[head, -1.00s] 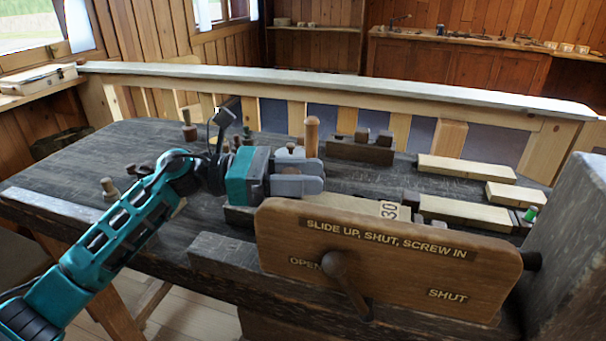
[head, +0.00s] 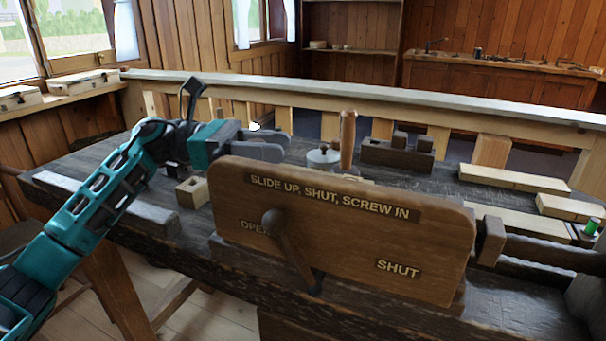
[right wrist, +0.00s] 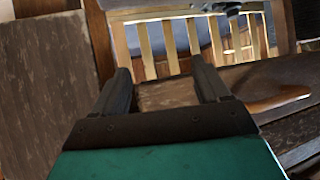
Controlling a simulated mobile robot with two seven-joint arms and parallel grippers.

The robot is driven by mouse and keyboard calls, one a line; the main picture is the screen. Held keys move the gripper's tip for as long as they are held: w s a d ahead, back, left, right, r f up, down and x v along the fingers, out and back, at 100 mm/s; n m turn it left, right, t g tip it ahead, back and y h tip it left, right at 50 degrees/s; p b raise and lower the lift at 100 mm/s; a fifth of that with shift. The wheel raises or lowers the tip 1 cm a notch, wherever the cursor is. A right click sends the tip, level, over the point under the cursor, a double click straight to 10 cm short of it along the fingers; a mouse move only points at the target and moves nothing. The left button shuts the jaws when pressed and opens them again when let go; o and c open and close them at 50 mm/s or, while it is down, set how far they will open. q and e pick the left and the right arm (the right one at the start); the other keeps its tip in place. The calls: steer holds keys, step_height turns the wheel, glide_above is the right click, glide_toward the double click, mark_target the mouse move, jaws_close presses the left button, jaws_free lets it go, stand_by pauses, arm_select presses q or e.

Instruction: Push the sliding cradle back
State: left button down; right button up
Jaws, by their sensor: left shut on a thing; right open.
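A lettered wooden board (head: 345,225), reading "SLIDE UP, SHUT, SCREW IN", stands upright at the bench front. I cannot tell for sure whether it belongs to the sliding cradle. A dark lever (head: 290,250) on it tilts between "OPEN" and "SHUT". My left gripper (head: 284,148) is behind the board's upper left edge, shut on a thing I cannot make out. A round metal-topped piece (head: 322,156) and an upright wooden peg (head: 348,140) are right of its fingers. My right gripper (right wrist: 163,88) is open, with nothing between its fingers.
A dark wooden rod (head: 555,252) extends right from the board. Pale wooden strips (head: 515,180) and a green-topped piece (head: 592,227) lie at right. A railing (head: 350,98) closes the bench's back. A pale block (head: 192,192) sits at left.

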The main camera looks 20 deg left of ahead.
arm_select(q)
steer(key=v, duration=0.2)
steer(key=w+b+v, duration=0.1)
steer(key=v, duration=0.1)
steer(key=shift+r, duration=0.1)
arm_select(e)
step_height(320, 180, down, 2)
steer(key=shift+s+d+f, duration=0.1)
steer(key=shift+d+f, duration=0.05)
arm_select(q)
steer(key=c, duration=0.8)
jaws_free()
steer(key=shift+a, duration=0.25)
steer(key=shift+c, duration=0.2)
steer(key=shift+o, duration=0.4)
steer(key=shift+d, duration=0.1)
